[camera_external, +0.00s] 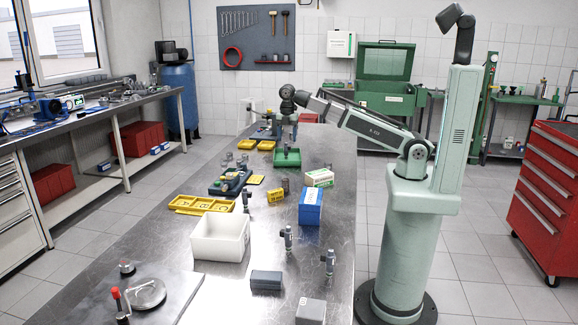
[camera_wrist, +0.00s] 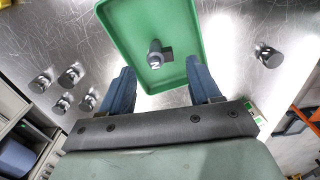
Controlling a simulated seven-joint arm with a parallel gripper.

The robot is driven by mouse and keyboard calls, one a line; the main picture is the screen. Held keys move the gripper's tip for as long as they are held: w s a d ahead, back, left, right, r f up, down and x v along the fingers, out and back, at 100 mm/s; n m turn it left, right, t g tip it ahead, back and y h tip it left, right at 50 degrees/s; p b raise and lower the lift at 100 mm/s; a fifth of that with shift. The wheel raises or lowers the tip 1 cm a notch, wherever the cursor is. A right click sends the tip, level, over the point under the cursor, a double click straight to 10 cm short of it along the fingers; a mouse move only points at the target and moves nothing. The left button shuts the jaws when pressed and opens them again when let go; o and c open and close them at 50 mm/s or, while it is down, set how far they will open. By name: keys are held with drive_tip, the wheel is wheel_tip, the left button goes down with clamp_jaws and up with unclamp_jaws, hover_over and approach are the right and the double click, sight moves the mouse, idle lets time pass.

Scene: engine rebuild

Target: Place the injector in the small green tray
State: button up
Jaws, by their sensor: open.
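The small green tray (camera_external: 290,164) lies on the far part of the metal bench. In the wrist view the green tray (camera_wrist: 186,20) is straight ahead. In the external view my gripper (camera_external: 279,124) is beyond the tray. Two injector-like metal parts, one (camera_external: 288,238) and another (camera_external: 329,262), stand upright near the front right.
Several small grey cylinders (camera_wrist: 70,75) stand left of the tray in the wrist view, and one (camera_wrist: 268,56) stands right. A white bin (camera_external: 220,237), yellow trays (camera_external: 203,205), a blue box (camera_external: 311,207) and a grey box (camera_external: 266,280) are on the bench.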

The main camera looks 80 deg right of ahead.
drive_tip(key=shift+r, duration=1.9)
